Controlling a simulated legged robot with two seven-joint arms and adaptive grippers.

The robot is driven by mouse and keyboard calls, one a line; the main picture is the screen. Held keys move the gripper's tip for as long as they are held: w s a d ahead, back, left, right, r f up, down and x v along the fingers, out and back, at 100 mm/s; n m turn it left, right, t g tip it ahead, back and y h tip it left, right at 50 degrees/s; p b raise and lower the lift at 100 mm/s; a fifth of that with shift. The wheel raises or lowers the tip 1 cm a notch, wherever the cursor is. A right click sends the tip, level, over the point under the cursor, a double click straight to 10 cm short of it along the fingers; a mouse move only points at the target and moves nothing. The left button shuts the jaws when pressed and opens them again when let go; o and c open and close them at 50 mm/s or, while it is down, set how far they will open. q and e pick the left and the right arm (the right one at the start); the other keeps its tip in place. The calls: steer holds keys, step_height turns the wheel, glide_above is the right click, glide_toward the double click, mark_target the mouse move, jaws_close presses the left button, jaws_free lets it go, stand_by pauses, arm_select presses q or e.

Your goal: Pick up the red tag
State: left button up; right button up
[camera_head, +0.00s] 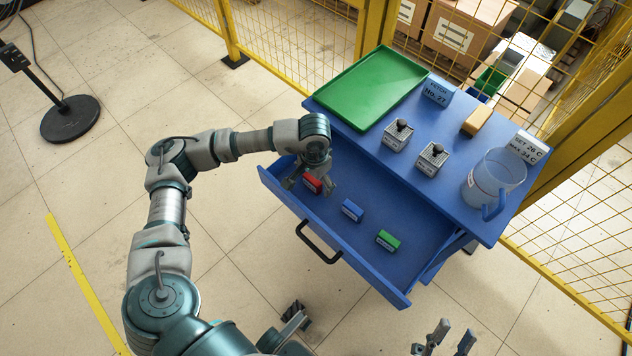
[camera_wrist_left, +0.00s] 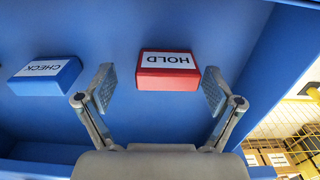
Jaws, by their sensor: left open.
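The red tag (camera_head: 312,183), a small block with a white HOLD label, lies in the open blue drawer near its left end. My left gripper (camera_head: 309,180) is over it and partly hides it in the head view. In the left wrist view the red tag (camera_wrist_left: 168,75) lies just ahead of and between the two spread fingers of my left gripper (camera_wrist_left: 159,90), with a gap on each side. The left gripper is open and holds nothing. My right gripper (camera_head: 442,339) shows at the bottom edge, fingers apart and empty, away from the drawer.
A blue tag (camera_head: 352,210), labelled CHECK (camera_wrist_left: 45,75), and a green tag (camera_head: 388,240) lie in the drawer (camera_head: 340,245). The tabletop above holds a green tray (camera_head: 370,85), two metal blocks with black knobs (camera_head: 398,135), and a clear jug (camera_head: 492,182). Yellow fencing (camera_head: 290,50) stands behind.

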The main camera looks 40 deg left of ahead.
arm_select(q)
steer(key=shift+a+r, duration=0.1)
steer(key=shift+c, duration=1.4)
steer(key=shift+s+a+f, duration=0.1)
steer(key=shift+a+f, duration=0.15)
steer(key=shift+a, duration=0.35)
steer(key=c, duration=1)
steer(key=shift+o, duration=0.2)
steer(key=shift+d, duration=0.15)
